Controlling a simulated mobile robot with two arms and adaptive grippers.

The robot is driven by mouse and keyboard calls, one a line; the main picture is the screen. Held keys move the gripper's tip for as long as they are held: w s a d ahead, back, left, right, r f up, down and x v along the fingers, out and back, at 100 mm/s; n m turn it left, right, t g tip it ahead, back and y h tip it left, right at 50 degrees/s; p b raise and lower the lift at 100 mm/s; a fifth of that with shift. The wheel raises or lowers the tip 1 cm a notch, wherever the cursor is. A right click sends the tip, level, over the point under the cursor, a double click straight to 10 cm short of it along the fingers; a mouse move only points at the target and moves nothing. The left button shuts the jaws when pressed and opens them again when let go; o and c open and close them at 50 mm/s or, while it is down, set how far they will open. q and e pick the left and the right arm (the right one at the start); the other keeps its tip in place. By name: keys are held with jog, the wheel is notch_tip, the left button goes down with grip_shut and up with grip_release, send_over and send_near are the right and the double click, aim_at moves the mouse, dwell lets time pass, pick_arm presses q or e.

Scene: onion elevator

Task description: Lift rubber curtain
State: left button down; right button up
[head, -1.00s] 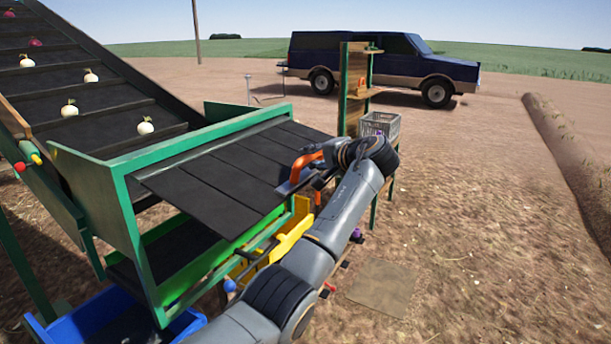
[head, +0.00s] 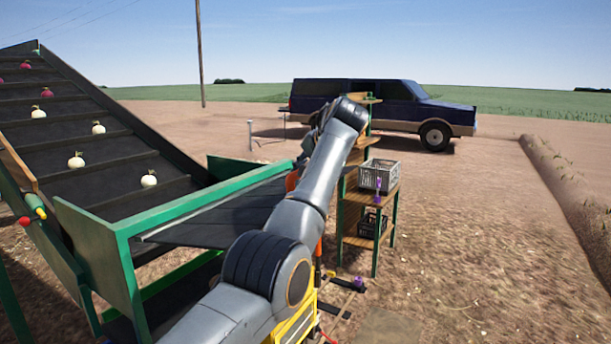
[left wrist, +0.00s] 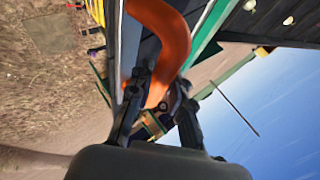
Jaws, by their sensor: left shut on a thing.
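The dark rubber curtain (head: 225,220) hangs out from the green frame (head: 125,228) below the conveyor, its slatted sheet seen nearly edge-on. Its orange handle (head: 291,181) is mostly behind my arm in the head view. In the left wrist view the curved orange handle (left wrist: 170,40) runs between the fingers of my left gripper (left wrist: 157,100), which is shut on it. In the head view my forearm hides that gripper. My right gripper is in neither view.
The conveyor (head: 75,185) carries several white and red onions at left. A wooden shelf (head: 358,241) with a grey crate (head: 379,176) and a black crate (head: 371,226) stands just beyond my arm. Open ground lies at right.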

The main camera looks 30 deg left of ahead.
pick_arm(q)
jog(key=shift+a, duration=0.15)
jog(key=c, duration=1.5)
grip_release()
jog(key=o, duration=0.3)
jog(key=shift+a+f, duration=0.1)
jog(key=shift+a, duration=0.15)
jog(key=v, duration=1.1)
jog(key=shift+s+d+r, duration=0.2)
jog(key=shift+d+r, duration=0.05)
jog(key=shift+d, duration=0.05)
